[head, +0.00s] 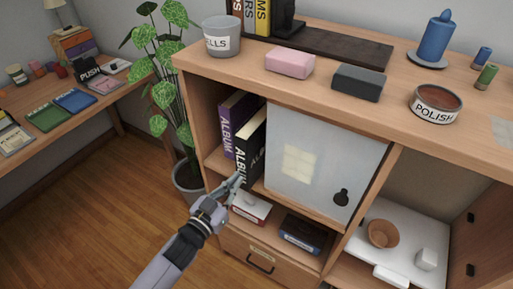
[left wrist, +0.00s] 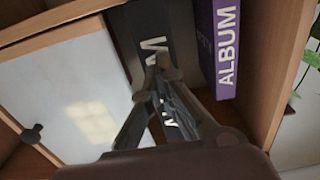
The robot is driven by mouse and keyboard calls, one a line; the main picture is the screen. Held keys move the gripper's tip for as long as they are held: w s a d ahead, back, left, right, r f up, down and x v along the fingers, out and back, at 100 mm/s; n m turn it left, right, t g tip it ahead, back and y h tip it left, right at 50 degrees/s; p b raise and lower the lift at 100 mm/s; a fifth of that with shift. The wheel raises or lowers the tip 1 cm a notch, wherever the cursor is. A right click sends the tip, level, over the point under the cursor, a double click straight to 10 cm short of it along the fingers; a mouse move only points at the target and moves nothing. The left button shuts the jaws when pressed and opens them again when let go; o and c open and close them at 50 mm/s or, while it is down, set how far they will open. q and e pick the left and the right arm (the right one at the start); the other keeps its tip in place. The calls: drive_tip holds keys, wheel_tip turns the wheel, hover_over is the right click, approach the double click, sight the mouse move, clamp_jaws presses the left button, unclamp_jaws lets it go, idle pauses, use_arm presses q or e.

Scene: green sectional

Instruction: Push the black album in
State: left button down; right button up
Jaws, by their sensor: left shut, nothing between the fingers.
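The black album (head: 251,143) stands upright in the left compartment of the wooden cabinet, beside a purple album (head: 236,116) on its left. Its spine sticks out further toward the front than the purple one. My left gripper (head: 238,179) is shut and empty, with its tips at the lower part of the black album's spine. In the left wrist view the shut fingertips (left wrist: 157,70) lie in front of the black album (left wrist: 140,28), hiding part of its lettering; I cannot tell whether they touch. The purple album (left wrist: 227,45) is to the right there. My right gripper is not in view.
A pale sliding panel (head: 318,160) with a dark knob covers the middle of the cabinet. Boxes, including a red-and-white one (head: 250,206), lie on the shelf below. A potted plant (head: 190,175) stands left of the cabinet. The wooden floor at the left is clear.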

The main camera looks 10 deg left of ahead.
sight(242, 174)
use_arm(q)
drive_tip(key=shift+w, duration=0.1)
idle(0.6)
drive_tip(key=shift+w+d, duration=0.15)
drive_tip(key=shift+w, duration=0.2)
drive_tip(key=shift+w, duration=0.1)
drive_tip(key=shift+x, duration=1.25)
drive_tip(key=shift+b+x, duration=0.55)
drive_tip(key=shift+x, duration=2.1)
drive_tip(key=p+v, duration=0.2)
drive_tip(key=v, duration=0.3)
drive_tip(key=p+v, duration=0.3)
drive_tip(key=v, duration=0.5)
